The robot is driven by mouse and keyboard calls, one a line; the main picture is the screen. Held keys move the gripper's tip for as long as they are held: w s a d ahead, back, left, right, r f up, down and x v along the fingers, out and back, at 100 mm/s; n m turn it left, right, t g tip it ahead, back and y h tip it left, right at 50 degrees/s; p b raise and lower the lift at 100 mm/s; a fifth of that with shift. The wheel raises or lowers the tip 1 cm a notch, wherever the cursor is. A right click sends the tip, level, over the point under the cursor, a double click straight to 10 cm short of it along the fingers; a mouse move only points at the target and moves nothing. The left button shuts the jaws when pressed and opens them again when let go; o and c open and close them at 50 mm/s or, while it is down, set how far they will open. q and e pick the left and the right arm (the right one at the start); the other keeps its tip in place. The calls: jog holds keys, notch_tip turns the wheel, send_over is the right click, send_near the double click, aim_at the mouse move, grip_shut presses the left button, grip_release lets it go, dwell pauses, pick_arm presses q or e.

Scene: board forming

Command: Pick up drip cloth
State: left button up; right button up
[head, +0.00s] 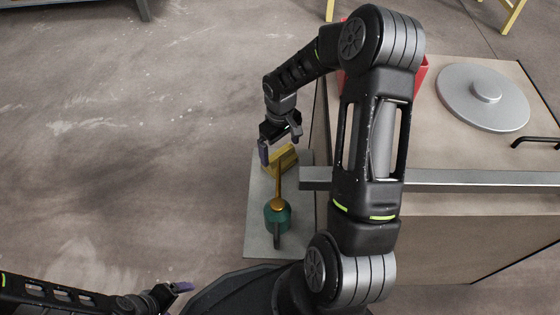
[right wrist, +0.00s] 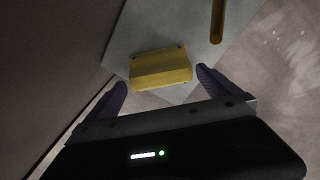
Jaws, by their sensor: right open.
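A yellow, block-shaped item (head: 281,160), which looks like the folded drip cloth, lies on a grey board (head: 256,215). It also shows in the right wrist view (right wrist: 162,68), just beyond and between the purple fingertips. My right gripper (head: 281,147) is open and empty over the far end of the board, close to the yellow item. In the right wrist view its fingers (right wrist: 163,88) stand apart on either side of it; I cannot tell if they touch it. My left gripper (head: 180,288) is at the bottom left, away from the board; its opening is unclear.
A teal pot (head: 278,216) with a brown stick (head: 278,185) rising from it stands on the board's near part. A bench (head: 460,230) with a round grey lid (head: 484,97) and a red container (head: 422,76) is to the right. Open floor lies left.

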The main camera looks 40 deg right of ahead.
aim_at(280, 152)
notch_tip(280, 152, down, 4)
jog(key=shift+b, duration=0.7)
jog(key=shift+c, duration=0.2)
jog(key=c, duration=1)
notch_tip(280, 152, up, 18)
jog(key=p, duration=0.6)
jog(key=shift+p, duration=0.35)
